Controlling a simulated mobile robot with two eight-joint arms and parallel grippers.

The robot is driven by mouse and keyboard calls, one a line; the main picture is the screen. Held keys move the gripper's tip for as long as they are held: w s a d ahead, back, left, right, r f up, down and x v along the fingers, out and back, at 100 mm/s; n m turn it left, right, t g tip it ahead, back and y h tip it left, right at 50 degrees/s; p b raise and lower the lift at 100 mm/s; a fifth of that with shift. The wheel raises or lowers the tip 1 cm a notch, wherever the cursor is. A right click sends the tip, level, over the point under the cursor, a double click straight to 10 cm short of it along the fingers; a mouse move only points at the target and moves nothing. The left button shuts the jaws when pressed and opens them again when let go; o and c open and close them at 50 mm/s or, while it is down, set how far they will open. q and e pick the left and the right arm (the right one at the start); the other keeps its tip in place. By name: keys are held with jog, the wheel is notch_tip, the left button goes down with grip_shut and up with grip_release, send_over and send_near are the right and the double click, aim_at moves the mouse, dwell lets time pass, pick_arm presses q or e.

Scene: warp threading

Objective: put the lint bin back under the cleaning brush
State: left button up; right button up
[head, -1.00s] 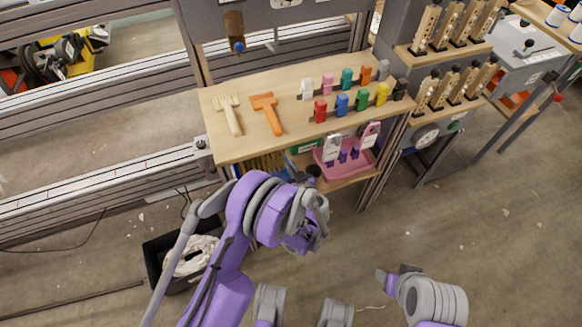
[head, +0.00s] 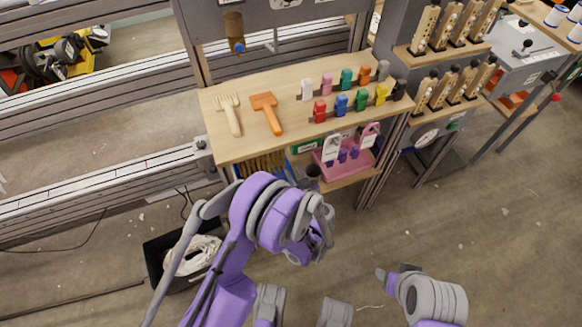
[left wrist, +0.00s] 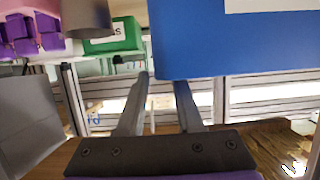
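My left gripper (left wrist: 162,82) is open and empty in the left wrist view, its two fingers apart just below a large blue box (left wrist: 195,45) with a white label. In the head view my left gripper (head: 316,247) hangs in front of the worktable, its fingers hard to make out. A dark open bin (head: 152,262) with white fluffy stuff stands on the floor at the lower left; it may be the lint bin. Yellowish bristles (head: 262,165) show under the worktable's front edge, perhaps the cleaning brush. My right gripper (head: 392,280) is at the lower right, away from these.
The worktable (head: 240,150) carries a pale comb, an orange tool and several coloured clips. On the shelf below are a pink tray (head: 330,170), a dark grey cup (head: 313,171) and a green box (left wrist: 115,38). The floor at right is clear.

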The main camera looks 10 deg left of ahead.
pick_arm(q)
jog(key=v, duration=0.8)
jog(key=shift+p, duration=0.3)
jog(key=shift+s, duration=0.1)
